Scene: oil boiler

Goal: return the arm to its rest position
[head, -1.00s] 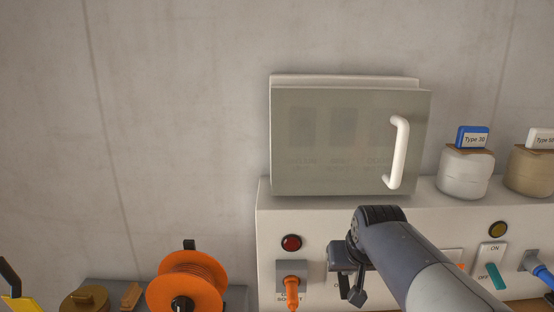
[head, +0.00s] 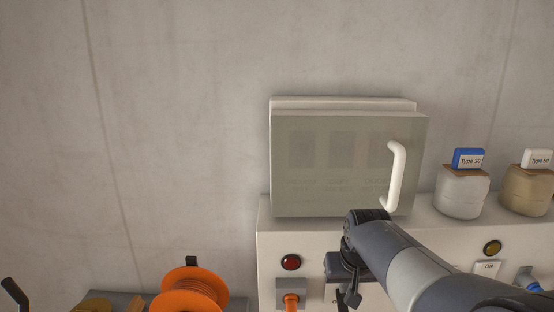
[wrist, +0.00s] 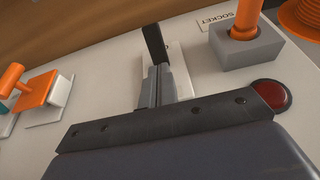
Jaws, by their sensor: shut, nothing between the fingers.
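My arm reaches in from the lower right in the head view, in front of the white control panel (head: 400,240). My gripper (head: 348,298) hangs in front of the panel, just right of the socket with the orange plug (head: 291,301). In the wrist view the fingers of my gripper (wrist: 155,50) are together, with nothing held. A pale plate on the panel is partly hidden behind them. I cannot tell whether the fingertips touch the panel.
A cabinet with a white handle (head: 395,175) stands above the panel. Two jars (head: 462,192) (head: 527,190) stand at right. A red lamp (head: 291,262) is near my gripper. An orange reel (head: 190,291) is at lower left. The upper wall is clear.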

